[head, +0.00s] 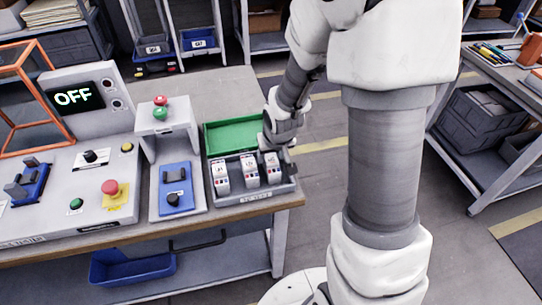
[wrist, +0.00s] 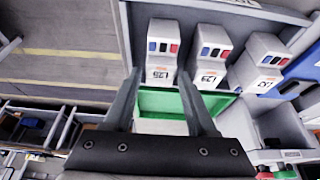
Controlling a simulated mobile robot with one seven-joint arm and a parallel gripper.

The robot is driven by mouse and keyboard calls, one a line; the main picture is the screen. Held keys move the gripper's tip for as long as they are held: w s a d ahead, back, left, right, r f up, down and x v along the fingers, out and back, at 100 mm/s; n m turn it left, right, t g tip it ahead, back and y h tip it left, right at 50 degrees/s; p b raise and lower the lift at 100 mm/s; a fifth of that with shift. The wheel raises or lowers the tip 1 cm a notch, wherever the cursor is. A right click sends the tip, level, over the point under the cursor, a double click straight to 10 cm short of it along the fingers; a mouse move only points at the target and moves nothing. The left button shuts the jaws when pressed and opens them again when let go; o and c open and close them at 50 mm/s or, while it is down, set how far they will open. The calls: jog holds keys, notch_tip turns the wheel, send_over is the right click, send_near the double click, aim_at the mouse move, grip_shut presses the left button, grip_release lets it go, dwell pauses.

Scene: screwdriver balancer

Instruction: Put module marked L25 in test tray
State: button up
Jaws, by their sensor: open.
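Three light-grey modules stand in a row in a grey tray (head: 262,199) on the bench: left (head: 220,178), middle (head: 250,171) and right (head: 272,168). My gripper (head: 276,151) is above and behind the right module. In the wrist view, my gripper's fingers (wrist: 159,74) are open, one to each side of that right module (wrist: 160,45), whose upside-down label seems to read L25. Whether they touch it I cannot tell. The middle module (wrist: 210,50) seems to read L23; the remaining label is unclear. An empty green tray (head: 228,136) lies behind the grey tray.
Left of the trays are a grey stand with red and green buttons (head: 160,114), a blue fixture (head: 176,187) and a control panel with an OFF display (head: 74,97). The bench's right edge is close to the trays.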

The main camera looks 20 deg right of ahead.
jog(key=s+r+p, duration=0.2)
jog(key=s+r, duration=0.8)
jog(key=r, duration=0.4)
jog(key=s+r+t+p, duration=0.1)
jog(key=s+r+p, duration=0.2)
jog(key=s+r, duration=0.6)
notch_tip(320, 180, up, 5)
jog(key=shift+s+r, duration=0.1)
jog(key=shift+s, duration=0.3)
jog(key=shift+f, duration=0.2)
jog(key=shift+c, duration=0.6)
jog(key=shift+a, duration=0.2)
